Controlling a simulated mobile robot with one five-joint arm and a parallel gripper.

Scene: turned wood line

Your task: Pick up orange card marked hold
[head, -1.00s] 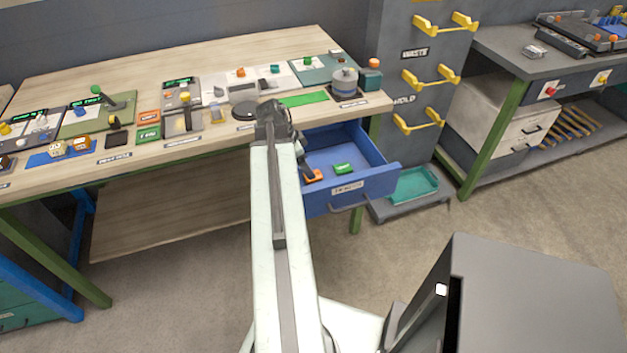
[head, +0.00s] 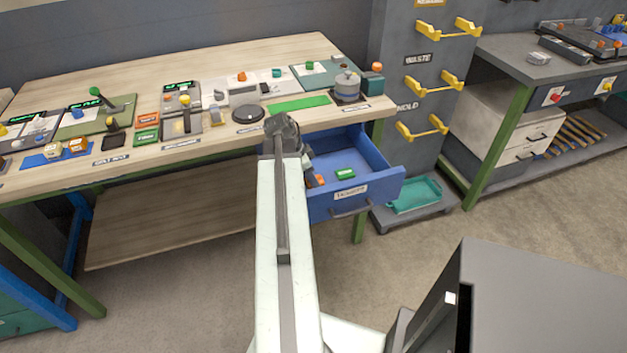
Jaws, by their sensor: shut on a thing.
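The orange card (head: 319,181) is in the open blue drawer (head: 381,188), near the drawer's left side. My gripper (head: 313,178) reaches down into the drawer and is shut on the orange card. The card is seen nearly edge-on and partly hidden by the gripper. Any word on it cannot be read. My arm hides the drawer's left wall and part of its inside.
A green card (head: 345,174) lies on the drawer floor to the right of the orange one. The wooden bench (head: 230,68) above carries several devices and cards. A grey panel with yellow brackets (head: 422,130) stands right of the drawer. A teal tray (head: 414,195) is low at right.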

